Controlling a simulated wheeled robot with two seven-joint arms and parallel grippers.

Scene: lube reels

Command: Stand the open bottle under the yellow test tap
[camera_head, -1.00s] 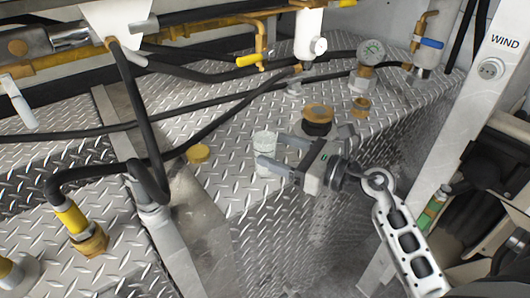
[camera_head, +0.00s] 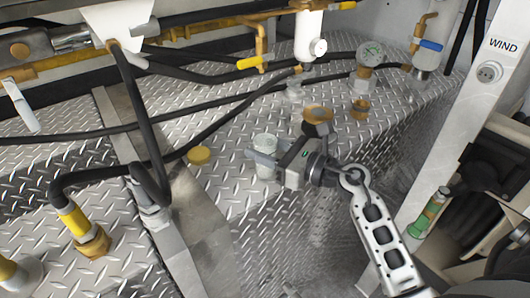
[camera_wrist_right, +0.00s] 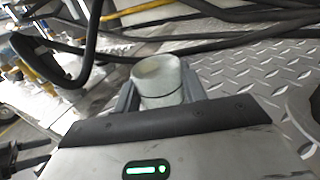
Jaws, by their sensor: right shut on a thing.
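The open bottle (camera_head: 265,143) is a small pale, cloudy cylinder standing upright on the diamond-plate deck. My right gripper (camera_head: 265,160) is shut on it, one finger on each side; the right wrist view shows the bottle (camera_wrist_right: 158,78) between both fingers, its top uncovered. The bottle's lower part is partly hidden by the gripper. The yellow-handled test tap (camera_head: 260,42) hangs from the pipework at the back, up and slightly left of the bottle in the head view. My left gripper is not in view.
A yellow cap (camera_head: 199,155) lies on the deck left of the bottle. Black hoses (camera_head: 205,128) cross the deck between bottle and tap. A blue-handled tap (camera_head: 430,44) is at right.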

